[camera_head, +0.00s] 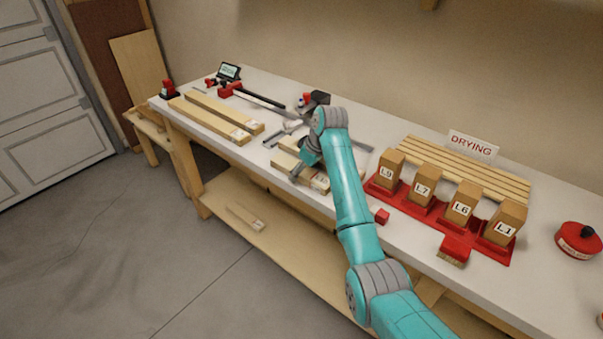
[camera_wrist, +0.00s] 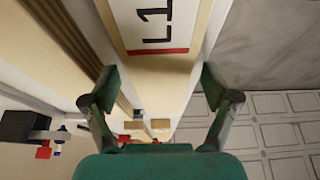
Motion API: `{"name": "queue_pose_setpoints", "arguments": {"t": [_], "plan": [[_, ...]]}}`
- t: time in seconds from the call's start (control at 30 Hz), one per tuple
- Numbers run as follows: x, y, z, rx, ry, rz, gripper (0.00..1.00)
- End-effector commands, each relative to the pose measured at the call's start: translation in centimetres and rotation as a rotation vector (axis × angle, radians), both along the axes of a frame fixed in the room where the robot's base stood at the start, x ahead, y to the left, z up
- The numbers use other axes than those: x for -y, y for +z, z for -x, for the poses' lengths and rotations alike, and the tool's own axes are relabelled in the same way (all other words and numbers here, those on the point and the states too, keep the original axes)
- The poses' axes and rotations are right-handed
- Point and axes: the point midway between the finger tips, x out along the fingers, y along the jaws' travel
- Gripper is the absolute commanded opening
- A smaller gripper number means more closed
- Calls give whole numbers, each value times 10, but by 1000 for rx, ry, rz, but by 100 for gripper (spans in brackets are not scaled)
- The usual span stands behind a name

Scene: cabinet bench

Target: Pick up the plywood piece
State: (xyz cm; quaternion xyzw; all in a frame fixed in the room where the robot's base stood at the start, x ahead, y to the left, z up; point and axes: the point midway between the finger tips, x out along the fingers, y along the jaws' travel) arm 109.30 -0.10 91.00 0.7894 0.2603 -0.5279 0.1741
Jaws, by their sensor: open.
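My gripper (camera_head: 300,172) hangs over pale wooden pieces (camera_head: 285,163) near the middle of the bench's front edge, partly hidden by my arm. In the wrist view, a pale wooden piece (camera_wrist: 160,62) with a white label reading L1 and a red stripe lies beyond my gripper (camera_wrist: 158,82). The two fingers are spread apart with nothing between their tips. I cannot tell whether the fingers touch the wood. None of the pieces is marked as plywood.
Two long boards (camera_head: 215,117) lie to the left. A red rack (camera_head: 425,208) with labelled blocks and a slatted stand (camera_head: 470,172) with a DRYING sign are to the right. A red brush (camera_head: 454,250) lies in front. A small piece (camera_head: 245,216) rests on the lower shelf.

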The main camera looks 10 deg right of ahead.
Motion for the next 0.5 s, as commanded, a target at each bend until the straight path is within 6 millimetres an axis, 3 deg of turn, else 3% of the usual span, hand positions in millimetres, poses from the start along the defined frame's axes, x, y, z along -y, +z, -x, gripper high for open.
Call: {"name": "queue_pose_setpoints", "arguments": {"t": [0.1, 0.4, 0.5], "plan": [[0, 0, 0, 0, 0, 0, 84], [0, 0, 0, 0, 0, 0, 13], [0, 1, 0, 1, 0, -1, 13]]}}
